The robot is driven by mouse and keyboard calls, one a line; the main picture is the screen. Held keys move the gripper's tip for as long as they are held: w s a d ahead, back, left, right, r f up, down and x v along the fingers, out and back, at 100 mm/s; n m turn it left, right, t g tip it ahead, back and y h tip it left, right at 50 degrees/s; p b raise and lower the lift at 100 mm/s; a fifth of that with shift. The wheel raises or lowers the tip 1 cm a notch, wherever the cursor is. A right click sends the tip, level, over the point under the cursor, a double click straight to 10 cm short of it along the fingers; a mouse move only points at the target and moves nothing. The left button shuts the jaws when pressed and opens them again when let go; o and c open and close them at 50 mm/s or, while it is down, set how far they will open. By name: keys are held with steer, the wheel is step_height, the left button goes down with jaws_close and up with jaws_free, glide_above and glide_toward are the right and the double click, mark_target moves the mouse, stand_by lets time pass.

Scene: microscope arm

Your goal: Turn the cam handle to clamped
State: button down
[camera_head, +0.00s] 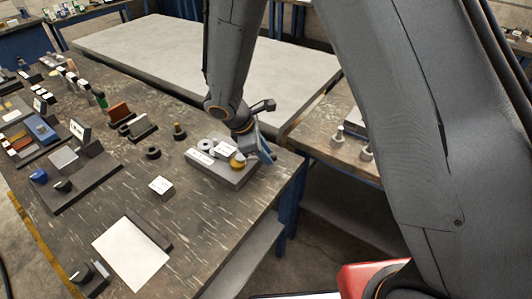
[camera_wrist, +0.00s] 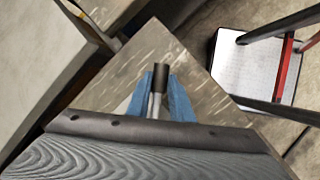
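The clamp fixture is a grey base plate (camera_head: 235,180) near the right corner of the workbench. It carries white-labelled blocks (camera_head: 201,157) and a brass-yellow round part (camera_head: 238,161). My gripper (camera_head: 265,151) reaches down at the fixture's right end, its blue fingers beside the yellow part. In the wrist view, the cam handle (camera_wrist: 160,77), a dark tip on a grey shaft, stands between the two blue fingers of my gripper (camera_wrist: 160,95). The fingers are close against it on both sides. The handle's pivot is hidden by my gripper.
A side table (camera_head: 325,125) stands across a gap to the right.

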steer(key=shift+s, duration=0.15)
steer(key=s+m, duration=0.1)
steer(key=s+m+g, duration=0.1)
steer(key=m, duration=0.1)
steer(key=shift+a+h, duration=0.2)
steer(key=shift+h, duration=0.1)
steer(key=s+m+g, duration=0.1)
steer(key=m, duration=0.1)
steer(key=s+a+m+g, duration=0.1)
steer(key=m, duration=0.1)
steer(key=shift+s+a+m, duration=0.2)
steer(key=shift+s+m, duration=0.05)
steer(key=shift+m, duration=0.15)
steer(key=a+m, duration=0.1)
steer(key=s+m+g, duration=0.1)
steer(key=m, duration=0.1)
steer(key=shift+s+a+m+g+p, duration=0.3)
steer(key=shift+a+p, duration=0.05)
steer(key=shift+a, duration=0.05)
steer(key=shift+s+a+m+g+y, duration=0.25)
steer(key=shift+a+m+g+y, duration=0.25)
steer(key=shift+m, duration=0.4)
steer(key=shift+s+a+m+g+y, duration=0.25)
steer(key=shift+a+m, duration=0.3)
steer(key=shift+m, duration=0.35)
steer(key=c, duration=1.6)
jaws_free()
steer(key=shift+w, duration=0.1)
